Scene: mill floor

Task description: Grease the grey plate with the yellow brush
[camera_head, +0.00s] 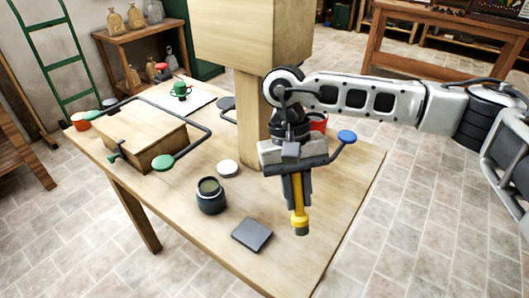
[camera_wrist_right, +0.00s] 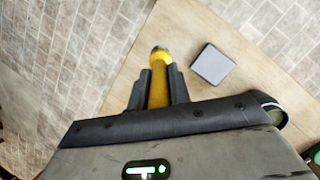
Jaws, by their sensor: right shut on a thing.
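My right gripper (camera_head: 297,190) is shut on the yellow brush (camera_head: 299,217) and holds it upright with the dark tip down, at the right part of the table. In the right wrist view the brush (camera_wrist_right: 158,75) stands out between the fingers (camera_wrist_right: 154,90). The grey plate (camera_head: 252,234) lies flat near the table's front edge, left of and apart from the brush tip; it also shows in the right wrist view (camera_wrist_right: 212,64). A dark open jar (camera_head: 210,198) with a greenish content stands left of the plate. My left gripper is not in view.
A white round lid (camera_head: 228,168) lies behind the jar. A thick wooden post (camera_head: 253,115) rises from the table (camera_head: 180,215). A wooden box (camera_head: 135,130) with a dark bar frame stands at the left. A red container (camera_head: 318,122) is partly hidden behind my right arm.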

